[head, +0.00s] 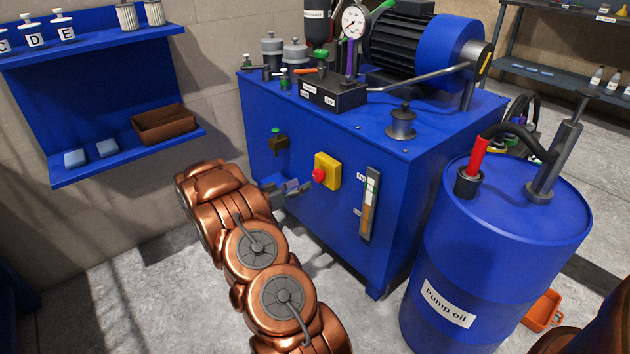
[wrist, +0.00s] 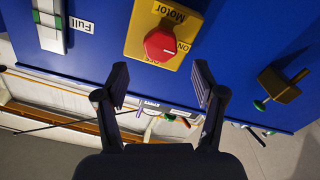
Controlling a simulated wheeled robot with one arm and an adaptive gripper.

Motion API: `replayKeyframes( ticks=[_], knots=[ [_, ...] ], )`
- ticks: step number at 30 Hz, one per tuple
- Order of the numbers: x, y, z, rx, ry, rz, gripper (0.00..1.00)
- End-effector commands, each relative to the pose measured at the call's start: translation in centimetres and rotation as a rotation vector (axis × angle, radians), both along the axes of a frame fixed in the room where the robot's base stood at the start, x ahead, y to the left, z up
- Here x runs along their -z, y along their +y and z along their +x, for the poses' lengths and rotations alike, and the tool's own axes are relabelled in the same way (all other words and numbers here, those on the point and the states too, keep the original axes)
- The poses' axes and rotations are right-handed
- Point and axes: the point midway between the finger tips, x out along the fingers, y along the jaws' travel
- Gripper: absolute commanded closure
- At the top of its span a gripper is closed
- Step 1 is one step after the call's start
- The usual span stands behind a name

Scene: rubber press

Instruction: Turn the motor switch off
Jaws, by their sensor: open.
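The motor switch is a yellow box with a round red knob (head: 319,174) on the front of the blue press cabinet (head: 260,140). In the wrist view the red knob (wrist: 160,44) sits on the yellow plate (wrist: 138,42), labelled "Motor" and "ON", seen upside down; the other label is partly covered by the knob. My gripper (head: 302,188) is in front of the cabinet, just left of the switch in the head view. In the wrist view my gripper (wrist: 160,84) is open and empty, its two fingers apart with the knob beyond and between them.
A level gauge (head: 369,205) is right of the switch, and a small brass-coloured valve (head: 278,143) is to its upper left. A blue "Pump oil" drum (head: 470,265) stands at the right. A blue shelf (head: 120,158) hangs on the left wall.

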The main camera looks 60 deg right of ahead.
Motion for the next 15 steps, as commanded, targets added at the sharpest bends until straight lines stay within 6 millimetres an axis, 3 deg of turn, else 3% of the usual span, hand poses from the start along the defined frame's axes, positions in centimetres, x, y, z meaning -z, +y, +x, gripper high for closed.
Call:
replayKeyframes(
  ticks=[15],
  knots=[
    [0.0, -5.4, -1.5, 0.0, -0.004, -0.001, 0.31]
  ],
)
